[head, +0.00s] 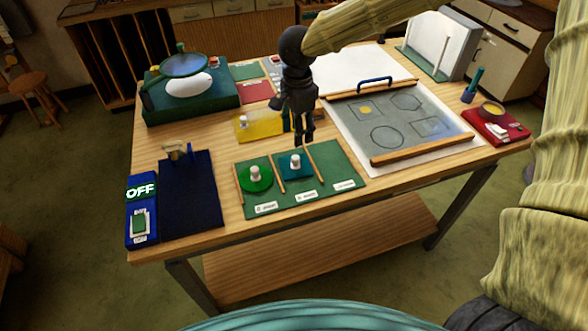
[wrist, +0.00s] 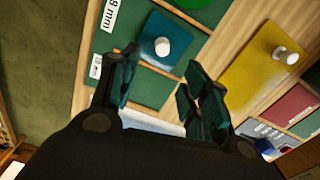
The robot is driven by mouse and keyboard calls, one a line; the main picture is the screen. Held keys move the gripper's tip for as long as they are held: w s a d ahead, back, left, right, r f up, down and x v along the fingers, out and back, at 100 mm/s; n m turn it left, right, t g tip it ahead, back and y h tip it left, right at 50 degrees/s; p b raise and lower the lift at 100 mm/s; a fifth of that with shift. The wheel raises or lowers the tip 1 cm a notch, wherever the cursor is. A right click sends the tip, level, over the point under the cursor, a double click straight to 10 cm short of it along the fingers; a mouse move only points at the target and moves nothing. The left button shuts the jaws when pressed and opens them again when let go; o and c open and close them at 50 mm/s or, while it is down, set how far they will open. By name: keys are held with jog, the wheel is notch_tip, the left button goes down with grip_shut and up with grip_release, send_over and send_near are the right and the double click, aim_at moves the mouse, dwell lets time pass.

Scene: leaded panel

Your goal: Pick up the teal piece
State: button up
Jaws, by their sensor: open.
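The teal piece (head: 295,165) is a flat square plate with a pale round knob. It lies on the green mat (head: 334,167) in the middle section between wooden strips. In the wrist view the teal piece (wrist: 162,45) shows with its white knob, beyond my fingertips and up to the left. My gripper (head: 303,142) points down just above and behind the teal piece, a little to its right. In the wrist view my gripper (wrist: 160,80) has its fingers apart with nothing between them.
A green round piece (head: 256,181) with a knob lies left of it on the mat. A yellow piece (head: 262,124) with a knob lies behind. A leaded panel (head: 400,120) is at right, a dark blue mat (head: 190,195) and OFF switch box (head: 141,212) at left.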

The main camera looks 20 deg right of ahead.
aim_at(296, 157)
jog(key=shift+f+p, duration=0.6)
jog(key=shift+f, duration=2.45)
jog(key=shift+w+a+f+p, duration=0.15)
jog(key=shift+f+p, duration=0.8)
jog(key=shift+f, duration=1.55)
jog(key=shift+a, duration=0.1)
jog(key=c, duration=1)
